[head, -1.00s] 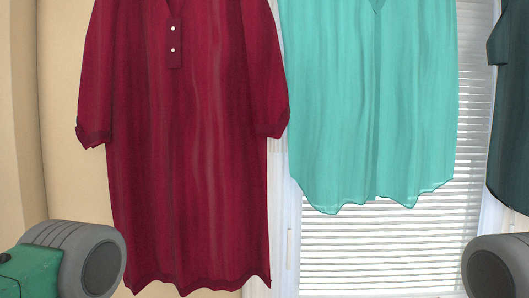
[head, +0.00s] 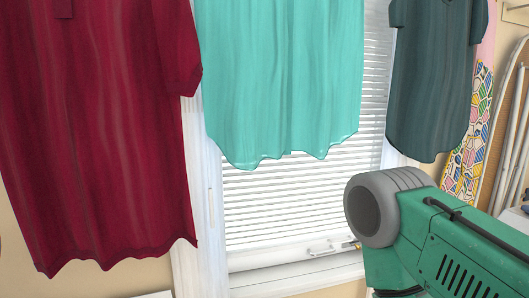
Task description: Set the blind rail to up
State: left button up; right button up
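A white slatted blind (head: 265,205) hangs down in the window in the head view. Its upper part is hidden behind a turquoise shirt (head: 280,80). A pale horizontal bar (head: 262,257) runs along the bottom of the slats; I cannot tell clearly whether it is the blind rail or part of the window frame. The blind is down over the visible part of the window. Part of my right arm, green and grey, shows at the lower right, in front of the window's right side. Neither gripper is in view.
A dark red garment (head: 95,130) hangs at the left and a dark teal shirt (head: 430,80) at the right. A small metal handle (head: 333,248) is at the window's bottom. A patterned board (head: 468,140) leans at the far right.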

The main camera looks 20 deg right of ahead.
aim_at(329, 237)
jog(key=i+l, duration=0.2)
jog(key=i, duration=0.2)
jog(key=i+l+z, duration=0.1)
jog(key=z, duration=1.25)
